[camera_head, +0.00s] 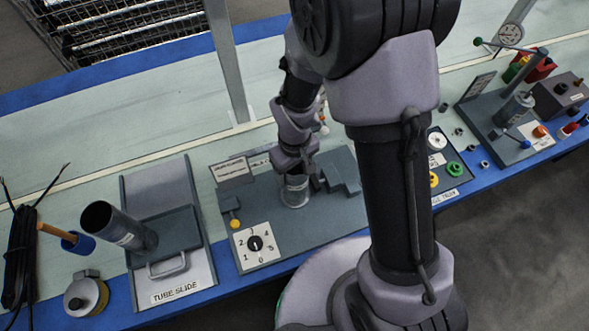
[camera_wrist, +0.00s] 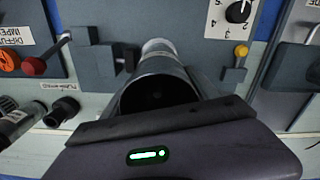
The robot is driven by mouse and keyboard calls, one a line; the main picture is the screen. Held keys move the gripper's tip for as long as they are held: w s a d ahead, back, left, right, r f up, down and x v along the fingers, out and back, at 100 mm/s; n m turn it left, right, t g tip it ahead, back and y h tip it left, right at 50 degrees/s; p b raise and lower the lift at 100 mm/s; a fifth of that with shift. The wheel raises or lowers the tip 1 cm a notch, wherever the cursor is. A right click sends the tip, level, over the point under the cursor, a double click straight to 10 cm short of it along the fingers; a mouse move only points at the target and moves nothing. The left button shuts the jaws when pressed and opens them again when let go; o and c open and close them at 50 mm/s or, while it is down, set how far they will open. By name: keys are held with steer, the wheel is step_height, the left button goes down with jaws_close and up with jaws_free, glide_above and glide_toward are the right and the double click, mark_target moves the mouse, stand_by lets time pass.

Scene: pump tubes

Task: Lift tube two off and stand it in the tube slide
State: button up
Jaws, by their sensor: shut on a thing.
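A grey metal tube (camera_head: 294,190) stands at the station with the numbered dial (camera_head: 255,243). My gripper (camera_head: 296,170) is at its upper part, shut on it. In the wrist view the tube's dark open mouth (camera_wrist: 155,95) fills the space between my jaws, with a paler ring beyond it. I cannot tell whether its foot is clear of the station. The tube slide (camera_head: 176,275), a grey board with a handle and label, lies to the left. Another open tube (camera_head: 125,230) stands in it, seeming to lean left in the picture.
A yellow-knobbed lever (camera_head: 234,222) and a stepped grey block (camera_head: 338,172) flank the held tube. An upright post (camera_head: 230,60) rises behind. A blue-collared tool (camera_head: 76,241), a tape-like reel (camera_head: 86,297) and black cable (camera_head: 20,260) lie left of the slide.

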steer(key=shift+r, duration=0.45)
step_height(320, 180, up, 19)
steer(key=p, duration=1.5)
steer(key=shift+r+p, duration=0.15)
steer(key=shift+p, duration=0.2)
stand_by(0.3)
stand_by(0.3)
